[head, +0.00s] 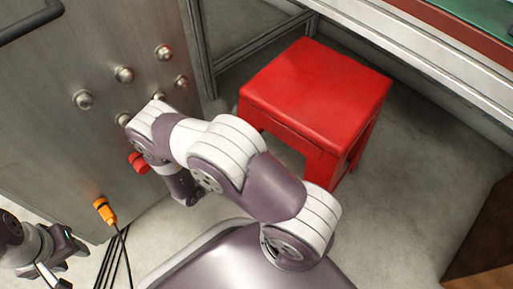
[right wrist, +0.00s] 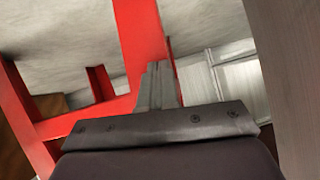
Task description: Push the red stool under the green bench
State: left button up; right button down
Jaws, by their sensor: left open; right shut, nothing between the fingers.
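The red stool (head: 315,85) stands upright on the concrete floor, in front of the bench. The green bench (head: 488,12) shows at the upper right, with a brown-red edge and a pale metal frame. A stool leg and rails (right wrist: 140,35) show close up in the right wrist view. My right gripper (right wrist: 160,82) is shut and empty beside that leg; I cannot tell whether it touches. My left gripper (head: 50,268) is open and empty at the lower left, far from the stool.
A metal cabinet (head: 60,130) with round knobs and a handle fills the left. An orange plug (head: 105,210) with a black cable is near its foot. A brown box (head: 485,245) stands at the lower right. Bare floor lies right of the stool.

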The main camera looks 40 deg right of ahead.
jog(key=shift+s+d+p, duration=0.15)
jog(key=shift+d+p, duration=0.15)
jog(key=shift+d, duration=1.35)
jog(key=shift+s+d+p, duration=0.1)
jog(key=shift+d+p, duration=0.2)
jog(key=shift+d, duration=5.15)
jog(key=a+p, duration=0.1)
jog(key=a, duration=0.1)
jog(key=a+r+p, duration=0.1)
jog(key=a, duration=0.1)
jog(key=a+r+p, duration=0.1)
jog(key=a, duration=0.2)
jog(key=shift+a, duration=0.1)
